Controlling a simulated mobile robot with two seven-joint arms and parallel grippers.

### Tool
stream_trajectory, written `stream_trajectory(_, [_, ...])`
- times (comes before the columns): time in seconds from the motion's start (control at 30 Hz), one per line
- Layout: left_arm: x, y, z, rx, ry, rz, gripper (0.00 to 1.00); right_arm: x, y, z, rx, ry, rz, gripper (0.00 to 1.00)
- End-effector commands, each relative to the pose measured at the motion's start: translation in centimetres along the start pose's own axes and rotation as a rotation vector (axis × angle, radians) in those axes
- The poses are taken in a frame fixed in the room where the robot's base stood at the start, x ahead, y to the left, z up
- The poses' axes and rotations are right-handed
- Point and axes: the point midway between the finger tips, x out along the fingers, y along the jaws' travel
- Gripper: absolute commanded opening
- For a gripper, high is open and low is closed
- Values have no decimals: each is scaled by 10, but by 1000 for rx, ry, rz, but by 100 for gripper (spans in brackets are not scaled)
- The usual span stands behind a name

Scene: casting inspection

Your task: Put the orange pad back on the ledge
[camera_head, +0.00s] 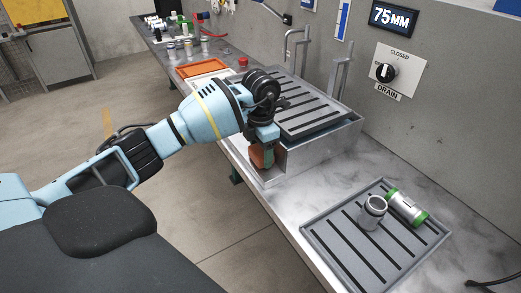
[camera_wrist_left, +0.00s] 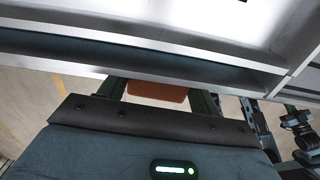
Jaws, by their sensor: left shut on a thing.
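My left gripper (camera_head: 263,161) is shut on the orange pad (camera_head: 259,153). It holds the pad at the near left side of the metal wash tank (camera_head: 322,152). The pad looks brownish orange, and the fingers hide part of it. In the left wrist view the orange pad (camera_wrist_left: 157,91) shows between my left gripper's fingers, just below a long metal edge (camera_wrist_left: 150,58). A narrow metal ledge (camera_head: 272,179) runs along the tank's near side. I cannot tell whether the pad touches it. My right gripper is not in view.
A slotted grey tray (camera_head: 318,240) on the bench holds an upright metal casting (camera_head: 372,212) and a green-ended cylinder (camera_head: 407,208). Behind my arm lie an orange tray (camera_head: 202,67) and several small parts.

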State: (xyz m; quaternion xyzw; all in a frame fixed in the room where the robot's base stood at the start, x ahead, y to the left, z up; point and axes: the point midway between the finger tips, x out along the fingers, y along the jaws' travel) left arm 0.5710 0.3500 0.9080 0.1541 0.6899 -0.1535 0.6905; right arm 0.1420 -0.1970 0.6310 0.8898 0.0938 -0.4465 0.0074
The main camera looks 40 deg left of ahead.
Motion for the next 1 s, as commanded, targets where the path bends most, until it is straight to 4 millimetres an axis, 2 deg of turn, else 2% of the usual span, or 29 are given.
stream_trajectory(0.17, [5, 0, 0, 0, 1, -1, 42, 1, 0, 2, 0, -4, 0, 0])
stream_trajectory(0.2, [5, 0, 0, 0, 0, -1, 67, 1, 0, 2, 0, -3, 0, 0])
stream_trajectory(0.33, [5, 0, 0, 0, 0, 0, 84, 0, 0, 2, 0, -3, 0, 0])
stream_trajectory(0.63, [5, 0, 0, 0, 0, 0, 85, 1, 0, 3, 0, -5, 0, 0])
stream_trajectory(0.77, [6, 0, 0, 0, 0, -3, 85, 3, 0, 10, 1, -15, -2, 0])
stream_trajectory(1.0, [-37, 0, -2, -1, -2, 2, 85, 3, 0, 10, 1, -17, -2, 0])
